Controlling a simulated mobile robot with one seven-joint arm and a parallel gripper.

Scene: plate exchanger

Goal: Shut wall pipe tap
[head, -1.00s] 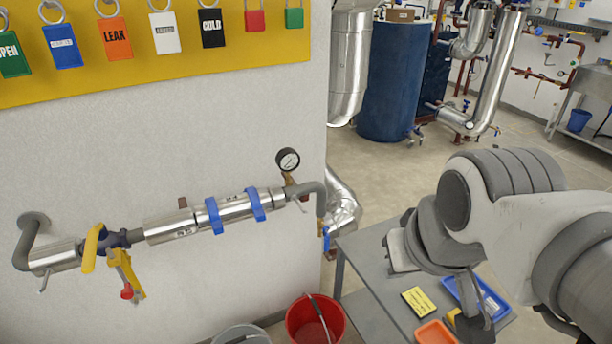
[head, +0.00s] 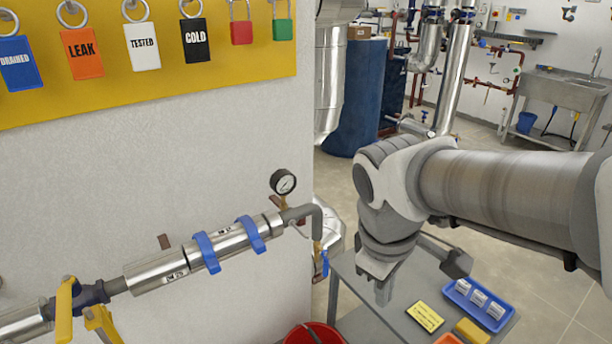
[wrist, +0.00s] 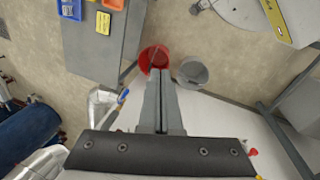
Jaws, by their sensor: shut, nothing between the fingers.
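A silver-clad pipe (head: 160,272) runs along the white wall. At its left is a dark valve body (head: 92,292) with a yellow lever (head: 64,312) standing roughly upright; a second yellow piece (head: 103,322) sits beside it, cut off by the bottom edge. At the pipe's right end, below the bend, is a small tap with a blue handle (head: 325,263) hanging down; it also shows in the wrist view (wrist: 123,96). My gripper (head: 383,296) is shut and empty, pointing down over the grey table, right of the blue handle and apart from it. Its fingers (wrist: 160,75) show in the wrist view.
A pressure gauge (head: 283,182) rises above the pipe's right end. A grey table (head: 372,318) holds a blue tray (head: 478,302) and a yellow card (head: 425,316). A red bucket (head: 316,334) stands by the wall, with a grey bucket (wrist: 193,72) beside it.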

